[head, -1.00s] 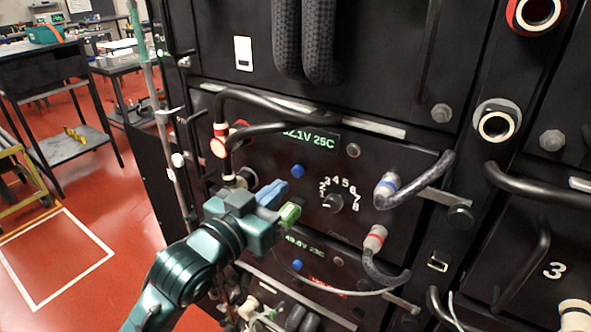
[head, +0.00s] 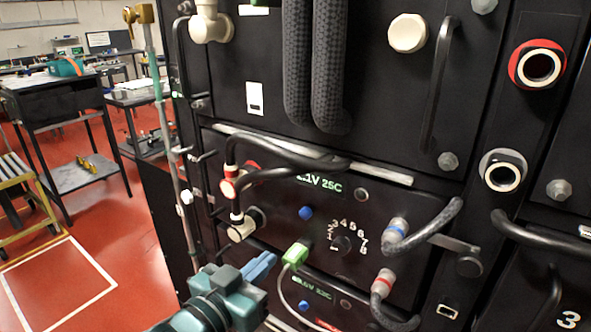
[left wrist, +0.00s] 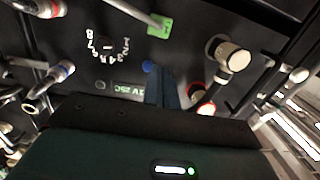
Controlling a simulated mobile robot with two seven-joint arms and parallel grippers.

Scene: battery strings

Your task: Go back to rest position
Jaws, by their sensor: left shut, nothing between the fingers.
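My left gripper (head: 262,267) is at the lower middle of the head view, in front of the battery rack. Its blue fingers are shut and hold nothing. In the left wrist view the shut fingers (left wrist: 166,88) point at the panel. A green plug (head: 296,254) with a thin pale cable sits at the panel, just right of the fingertips and apart from them in the head view. The plug also shows at the top of the left wrist view (left wrist: 160,26). My right gripper is not in view.
The rack panel has a numbered dial (head: 341,244), a blue button (head: 306,213) and thick black cables (head: 300,150) that stand out from it. A pole (head: 165,130) runs along the rack's left side. Open red floor (head: 110,220) lies to the left.

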